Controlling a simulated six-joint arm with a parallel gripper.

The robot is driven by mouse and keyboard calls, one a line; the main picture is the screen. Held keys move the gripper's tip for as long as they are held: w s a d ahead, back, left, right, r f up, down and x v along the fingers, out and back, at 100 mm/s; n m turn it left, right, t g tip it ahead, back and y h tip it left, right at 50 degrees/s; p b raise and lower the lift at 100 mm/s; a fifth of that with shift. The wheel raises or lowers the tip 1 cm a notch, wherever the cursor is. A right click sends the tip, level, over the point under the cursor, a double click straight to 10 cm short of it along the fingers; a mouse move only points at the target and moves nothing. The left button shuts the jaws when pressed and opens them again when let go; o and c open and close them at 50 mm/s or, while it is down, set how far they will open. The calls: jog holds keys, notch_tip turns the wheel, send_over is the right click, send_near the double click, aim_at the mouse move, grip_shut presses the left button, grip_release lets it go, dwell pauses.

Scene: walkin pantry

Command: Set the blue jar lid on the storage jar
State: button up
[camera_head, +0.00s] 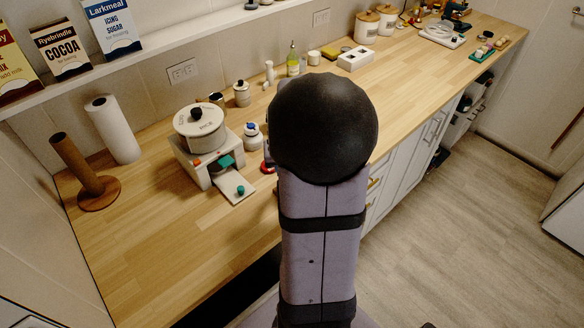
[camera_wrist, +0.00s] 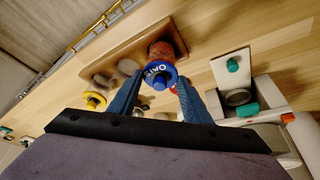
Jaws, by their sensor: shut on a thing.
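A reddish jar (camera_wrist: 162,49), which looks like the storage jar, shows right behind the lid, at a wooden board (camera_wrist: 120,48). The lid overlaps the jar in this view; I cannot tell whether they touch. In the head view my arm hides the gripper, the held lid and most of that spot.
A yellow lid-like piece (camera_wrist: 94,100) lies left of the fingers. A white appliance (camera_head: 203,158) with a pot (camera_head: 200,126) stands left of my arm. A small blue-and-white jar (camera_head: 253,137) stands between them. The front-left counter (camera_head: 150,260) is clear.

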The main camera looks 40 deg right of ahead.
jog(key=shift+f+b, duration=0.3)
jog(key=shift+f, duration=0.15)
jog(key=o, duration=1.6)
jog(key=shift+r, duration=0.2)
jog(key=shift+r+p, duration=3.1)
jog(key=shift+r, duration=0.3)
